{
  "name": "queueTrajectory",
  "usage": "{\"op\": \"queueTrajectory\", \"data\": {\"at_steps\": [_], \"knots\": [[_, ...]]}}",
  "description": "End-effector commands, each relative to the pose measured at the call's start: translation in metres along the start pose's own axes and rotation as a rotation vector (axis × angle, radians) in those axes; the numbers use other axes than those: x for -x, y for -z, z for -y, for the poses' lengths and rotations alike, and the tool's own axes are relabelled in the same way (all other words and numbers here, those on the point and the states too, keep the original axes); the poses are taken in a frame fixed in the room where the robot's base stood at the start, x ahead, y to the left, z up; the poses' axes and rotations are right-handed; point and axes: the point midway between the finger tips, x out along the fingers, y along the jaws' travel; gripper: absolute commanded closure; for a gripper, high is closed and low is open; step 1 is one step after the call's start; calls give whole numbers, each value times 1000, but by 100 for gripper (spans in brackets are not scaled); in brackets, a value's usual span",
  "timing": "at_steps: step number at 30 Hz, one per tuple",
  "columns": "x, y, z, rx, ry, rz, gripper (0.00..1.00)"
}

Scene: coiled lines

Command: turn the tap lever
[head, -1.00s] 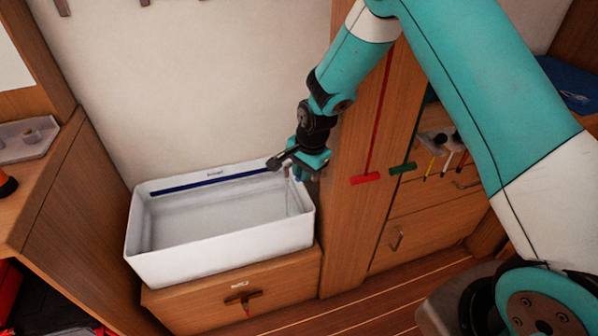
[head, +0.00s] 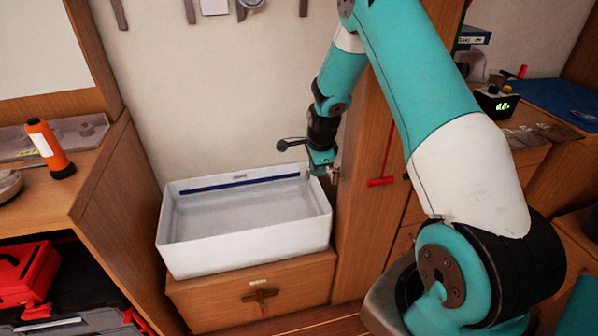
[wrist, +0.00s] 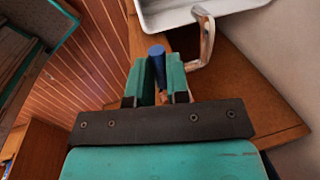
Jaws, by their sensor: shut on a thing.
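The tap's curved metal spout (wrist: 205,38) reaches over the sink's edge in the wrist view. A blue cylindrical lever (wrist: 157,62) stands beside it, between my gripper's teal fingers (wrist: 158,82). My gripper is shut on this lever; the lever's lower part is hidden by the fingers. In the head view my gripper (head: 324,166) is at the rear right corner of the white sink (head: 247,253), and the lever cannot be made out there.
A wooden post with a red T-handle (head: 380,182) is close on the right. An orange torch (head: 48,148) stands on the left counter.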

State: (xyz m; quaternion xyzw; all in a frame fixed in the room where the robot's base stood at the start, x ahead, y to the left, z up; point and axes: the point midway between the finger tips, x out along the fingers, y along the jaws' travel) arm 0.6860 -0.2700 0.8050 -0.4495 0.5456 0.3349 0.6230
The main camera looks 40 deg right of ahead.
Motion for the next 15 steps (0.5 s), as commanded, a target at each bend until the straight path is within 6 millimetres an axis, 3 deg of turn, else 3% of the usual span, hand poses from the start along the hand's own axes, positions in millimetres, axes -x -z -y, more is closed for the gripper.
{"op": "queueTrajectory", "data": {"at_steps": [14,15], "knots": [[0,8,2,-30,3,-6,100],[0,8,2,-30,3,-6,79]]}}
